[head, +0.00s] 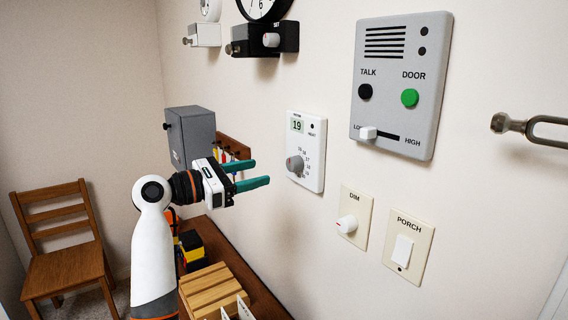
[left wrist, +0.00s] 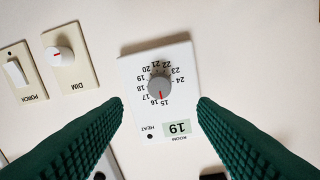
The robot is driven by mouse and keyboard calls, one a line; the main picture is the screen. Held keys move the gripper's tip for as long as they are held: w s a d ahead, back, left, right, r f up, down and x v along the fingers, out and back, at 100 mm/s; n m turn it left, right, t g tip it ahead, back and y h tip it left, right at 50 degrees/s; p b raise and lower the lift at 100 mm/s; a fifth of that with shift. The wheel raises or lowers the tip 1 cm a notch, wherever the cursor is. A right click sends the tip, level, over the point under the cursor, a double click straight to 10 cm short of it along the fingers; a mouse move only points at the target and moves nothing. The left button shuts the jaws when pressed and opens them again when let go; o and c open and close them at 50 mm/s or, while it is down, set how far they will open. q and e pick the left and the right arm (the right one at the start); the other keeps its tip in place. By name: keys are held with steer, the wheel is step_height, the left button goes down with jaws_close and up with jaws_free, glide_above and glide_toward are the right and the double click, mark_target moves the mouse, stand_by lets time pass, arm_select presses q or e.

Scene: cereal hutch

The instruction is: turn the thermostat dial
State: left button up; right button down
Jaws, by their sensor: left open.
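The thermostat (head: 310,150) is a white wall plate with a small display reading 19 and a grey round dial (head: 295,164). My left gripper (head: 262,173) is open and empty, with green fingers pointing at the wall just left of the dial. In the left wrist view its fingertips (left wrist: 159,103) stand on either side of the dial, apart from it. My right gripper is not in view.
A DIM knob plate (head: 355,215) and a PORCH switch (head: 403,250) are right and below the thermostat. An intercom panel (head: 402,85) is above right. A grey box (head: 190,137) is behind my left gripper. A wooden chair (head: 62,240) stands at the left. A metal hook (head: 530,127) juts out at the far right.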

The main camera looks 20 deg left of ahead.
mark_target(289, 165)
arm_select(q)
steer(key=p+x, duration=0.2)
steer(key=x, duration=0.5)
steer(key=shift+w+d+r, duration=0.1)
steer(key=shift+w+d, duration=0.4)
steer(key=shift+w, duration=0.1)
steer(key=c, duration=1)
steer(key=shift+m, duration=0.3)
